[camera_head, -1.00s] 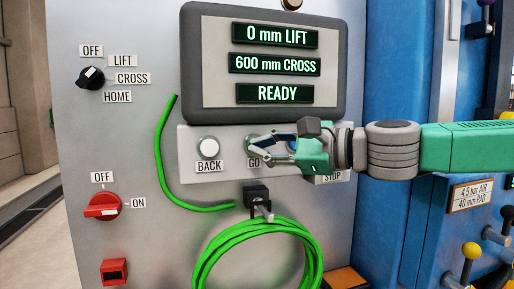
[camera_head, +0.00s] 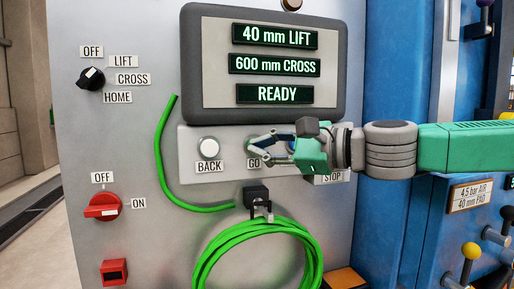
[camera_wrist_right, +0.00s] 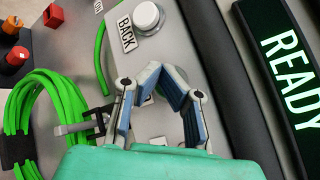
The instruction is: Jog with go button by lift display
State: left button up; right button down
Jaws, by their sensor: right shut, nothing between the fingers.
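The lift display (camera_head: 275,36) at the top of the grey screen reads "40 mm LIFT". Below it stand "600 mm CROSS" and "READY". The GO button is largely hidden behind my right gripper's fingertips, and its GO label (camera_head: 253,164) shows just below. My right gripper (camera_head: 257,146) is shut and empty, with its tips at the button; I cannot tell whether they touch it. In the wrist view its fingers (camera_wrist_right: 165,78) converge over the button panel. My left gripper is not in view.
The BACK button (camera_head: 208,147) is left of the fingers, and the STOP label (camera_head: 331,178) is under my wrist. A black selector (camera_head: 90,78), a red switch (camera_head: 102,206) and a green hose coil (camera_head: 255,255) are on the cabinet. Blue machinery stands at the right.

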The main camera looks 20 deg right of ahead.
dwell(0.8)
jog(key=shift+s, duration=0.9)
jog(key=s, duration=0.5)
jog(key=shift+d, duration=0.1)
